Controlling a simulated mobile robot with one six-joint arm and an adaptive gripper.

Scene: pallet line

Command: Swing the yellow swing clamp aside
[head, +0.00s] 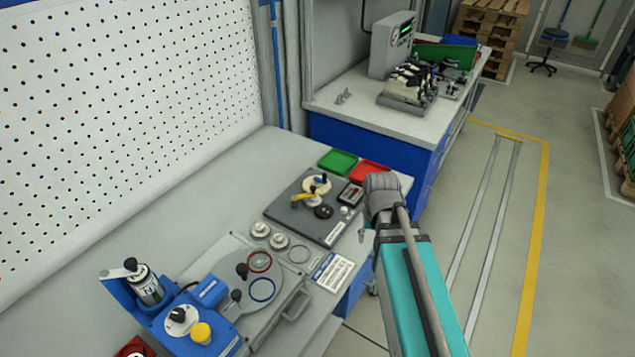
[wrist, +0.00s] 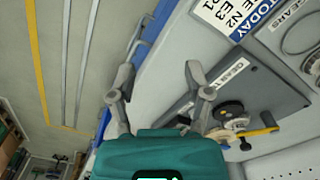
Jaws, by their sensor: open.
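The yellow swing clamp (head: 303,197) lies across a gear fixture on a dark grey plate (head: 285,206), on the bench left of my arm. In the wrist view the yellow clamp (wrist: 258,132) shows at the lower right, over a brass-coloured gear and beside a black knob (wrist: 229,112). My gripper (wrist: 158,85) is open, its two fingers spread and empty. It is apart from the clamp, over the bench's front edge. The right finger overlaps the plate in the picture; I cannot tell the gap.
Green (head: 338,161) and red (head: 369,171) trays stand behind the plate. A grey fixture with rings (head: 262,290) and a blue station (head: 190,322) stand nearer. A white pegboard (head: 120,120) bounds the bench at left.

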